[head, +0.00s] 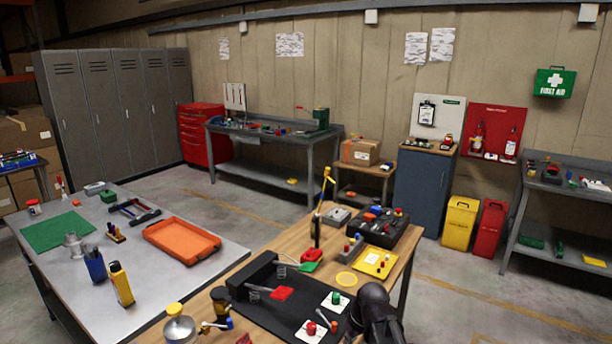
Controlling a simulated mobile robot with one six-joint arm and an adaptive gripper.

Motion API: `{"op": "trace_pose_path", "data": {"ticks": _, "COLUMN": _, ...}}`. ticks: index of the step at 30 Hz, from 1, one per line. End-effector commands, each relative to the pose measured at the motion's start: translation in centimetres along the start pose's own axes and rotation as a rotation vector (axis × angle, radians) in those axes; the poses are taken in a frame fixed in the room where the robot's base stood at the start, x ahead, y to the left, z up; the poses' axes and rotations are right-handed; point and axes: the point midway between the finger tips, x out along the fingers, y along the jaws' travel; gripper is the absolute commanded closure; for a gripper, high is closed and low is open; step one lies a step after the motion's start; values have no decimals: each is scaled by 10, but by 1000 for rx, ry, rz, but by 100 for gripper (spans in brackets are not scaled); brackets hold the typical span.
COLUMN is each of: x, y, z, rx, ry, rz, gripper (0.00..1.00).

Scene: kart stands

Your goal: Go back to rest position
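A dark, rounded part of my arm (376,318) rises from the bottom edge, over the right front part of the wooden bench (392,268). No gripper fingers show, so I cannot see whether my gripper is open, shut or holding anything. On the bench, a black mat (258,310) carries a red block and white cards with a red piece (311,328) and a green piece (336,298). The arm part overlaps the mat's right side in the picture. I cannot tell whether it touches anything.
A grey metal table (150,305) on the left holds an orange tray (182,240), a green mat (56,231) and a yellow bottle (120,284). A tall post (318,220) and a black organiser (381,228) stand on the wooden bench. Floor is clear beyond the bench.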

Motion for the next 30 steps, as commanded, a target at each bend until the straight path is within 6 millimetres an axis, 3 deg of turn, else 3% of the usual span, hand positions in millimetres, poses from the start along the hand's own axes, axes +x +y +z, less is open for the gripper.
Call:
{"op": "trace_pose_path", "data": {"ticks": 1, "x": -3, "y": 3, "z": 22, "rx": 63, "ry": -40, "rz": 31, "gripper": 100}}
{"op": "trace_pose_path", "data": {"ticks": 3, "x": -6, "y": 10, "z": 42, "rx": 149, "ry": -90, "rz": 75, "gripper": 100}}
{"op": "trace_pose_path", "data": {"ticks": 9, "x": -15, "y": 22, "z": 80, "rx": 322, "ry": -176, "rz": 172, "gripper": 100}}
{"op": "trace_pose_path", "data": {"ticks": 14, "x": -17, "y": 25, "z": 88, "rx": 367, "ry": -195, "rz": 199, "gripper": 100}}
{"op": "trace_pose_path", "data": {"ticks": 30, "x": -17, "y": 25, "z": 87, "rx": 366, "ry": -194, "rz": 198, "gripper": 100}}
